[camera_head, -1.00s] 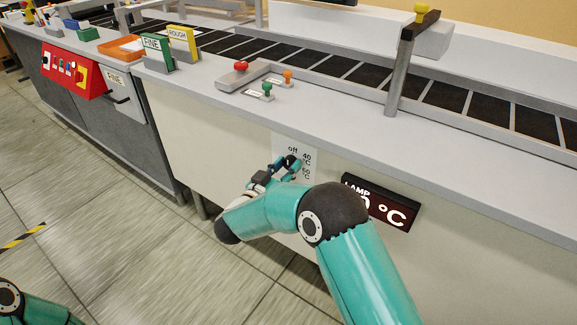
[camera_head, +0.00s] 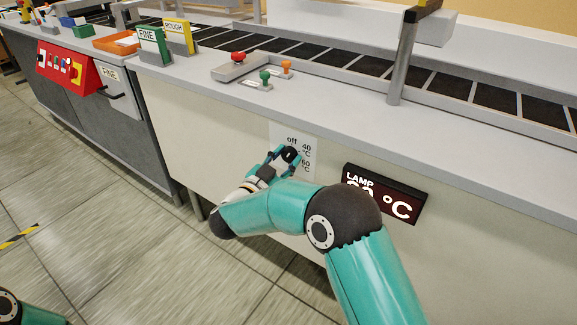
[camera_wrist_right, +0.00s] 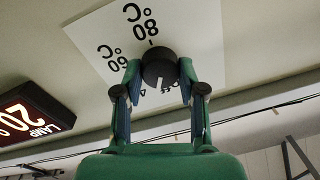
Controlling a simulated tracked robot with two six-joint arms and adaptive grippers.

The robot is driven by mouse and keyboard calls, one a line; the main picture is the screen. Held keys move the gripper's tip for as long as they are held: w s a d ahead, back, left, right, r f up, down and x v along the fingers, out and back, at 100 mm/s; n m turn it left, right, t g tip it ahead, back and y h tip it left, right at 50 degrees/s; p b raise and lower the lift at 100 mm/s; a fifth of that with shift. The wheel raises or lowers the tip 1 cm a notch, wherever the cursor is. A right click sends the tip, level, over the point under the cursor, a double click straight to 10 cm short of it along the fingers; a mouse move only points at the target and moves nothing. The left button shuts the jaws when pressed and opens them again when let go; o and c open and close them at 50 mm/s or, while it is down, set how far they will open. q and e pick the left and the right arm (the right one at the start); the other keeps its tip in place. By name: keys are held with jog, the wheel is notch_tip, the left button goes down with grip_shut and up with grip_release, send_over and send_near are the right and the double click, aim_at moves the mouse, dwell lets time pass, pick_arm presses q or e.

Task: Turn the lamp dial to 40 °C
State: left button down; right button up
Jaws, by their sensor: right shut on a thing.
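The black round lamp dial (camera_head: 289,153) sits on a white scale label (camera_head: 283,131) on the cabinet front. In the right wrist view the dial (camera_wrist_right: 159,65) is between the two fingertips of my right gripper (camera_wrist_right: 160,74), which is shut on it. My right gripper (camera_head: 284,157) also shows in the head view. A white mark on the dial lies near the "off" lettering and the partly hidden 40. The 60 and 80 marks are readable. The lamp display (camera_wrist_right: 33,115) shows 20 °C, and in the head view my arm partly covers the display (camera_head: 385,194).
A belt (camera_head: 430,82) runs behind. A grey post (camera_head: 401,70) stands at the right. My left arm shows only at the bottom left corner.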

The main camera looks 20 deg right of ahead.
jog(key=m+b, duration=0.4)
jog(key=shift+a+f, duration=0.2)
jog(key=shift+f, duration=0.2)
jog(key=shift+m+b, duration=0.9)
jog(key=shift+m, duration=0.2)
jog(key=o, duration=1.1)
jog(key=shift+r, duration=0.1)
jog(key=shift+c, duration=0.2)
jog(key=shift+o, duration=0.4)
jog(key=shift+d+r, duration=0.1)
jog(key=shift+s+a, duration=0.35)
jog(key=shift+a, duration=0.05)
jog(key=v, duration=1.1)
jog(key=shift+f, duration=0.25)
